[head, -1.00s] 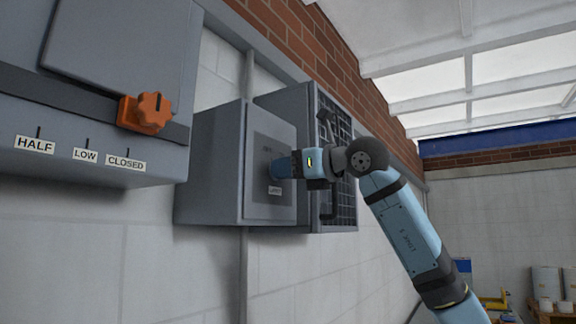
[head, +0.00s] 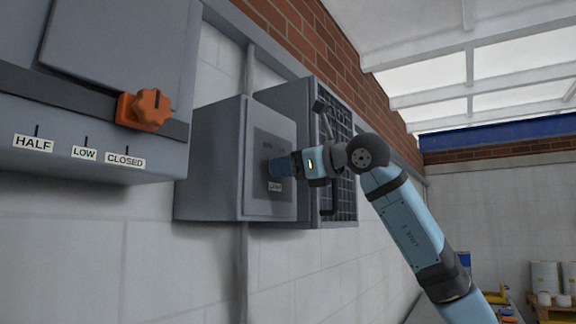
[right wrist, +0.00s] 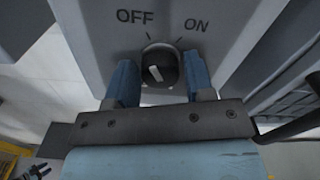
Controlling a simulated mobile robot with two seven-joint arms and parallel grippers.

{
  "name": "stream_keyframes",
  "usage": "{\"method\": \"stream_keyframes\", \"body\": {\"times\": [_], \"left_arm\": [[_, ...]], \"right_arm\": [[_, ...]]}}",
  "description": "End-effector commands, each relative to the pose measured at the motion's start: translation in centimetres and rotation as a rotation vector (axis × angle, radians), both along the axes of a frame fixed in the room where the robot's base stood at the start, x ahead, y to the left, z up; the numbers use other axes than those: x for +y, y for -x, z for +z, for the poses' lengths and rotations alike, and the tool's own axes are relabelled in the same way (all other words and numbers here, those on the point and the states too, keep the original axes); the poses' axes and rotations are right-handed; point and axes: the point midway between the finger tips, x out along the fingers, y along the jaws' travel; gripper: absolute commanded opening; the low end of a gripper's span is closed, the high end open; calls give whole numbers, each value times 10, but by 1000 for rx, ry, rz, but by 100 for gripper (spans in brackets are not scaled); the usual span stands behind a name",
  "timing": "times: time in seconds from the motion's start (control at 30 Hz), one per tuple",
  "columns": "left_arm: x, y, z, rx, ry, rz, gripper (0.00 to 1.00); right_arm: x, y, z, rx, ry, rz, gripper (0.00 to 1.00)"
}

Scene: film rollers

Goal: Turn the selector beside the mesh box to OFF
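The selector is a black round knob (right wrist: 160,68) with a white pointer mark, on a grey box (head: 215,160) beside the mesh-fronted box (head: 338,150). In the right wrist view, OFF is printed at its upper left and ON at its upper right, each with a tick. I cannot tell clearly which tick the pointer matches. My right gripper (right wrist: 161,78) has its blue fingers apart on either side of the knob, with a narrow gap at the right. In the head view the right gripper (head: 282,165) covers the knob.
A larger grey unit (head: 110,70) at the left carries an orange knob (head: 146,108) and labels HALF, LOW and CLOSED. A dark handle (head: 328,205) is on the mesh box. A pallet with white drums (head: 548,278) stands far right.

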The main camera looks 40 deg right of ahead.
Motion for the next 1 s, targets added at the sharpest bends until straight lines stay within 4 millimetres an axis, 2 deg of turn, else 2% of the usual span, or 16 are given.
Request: {"method": "stream_keyframes", "body": {"times": [0.03,0.07,0.33,0.47,1.0], "left_arm": [[0,0,0,0,0,0,43],[0,0,0,0,0,0,43],[0,0,1,-2,1,0,43],[0,-1,-1,-5,1,0,43],[0,0,-25,4,4,2,43]], "right_arm": [[0,0,0,0,0,0,60],[0,0,0,0,0,0,65],[0,1,0,0,-1,0,65],[-4,9,-1,-1,0,-2,65],[-46,110,-1,-1,-1,-2,65]]}}
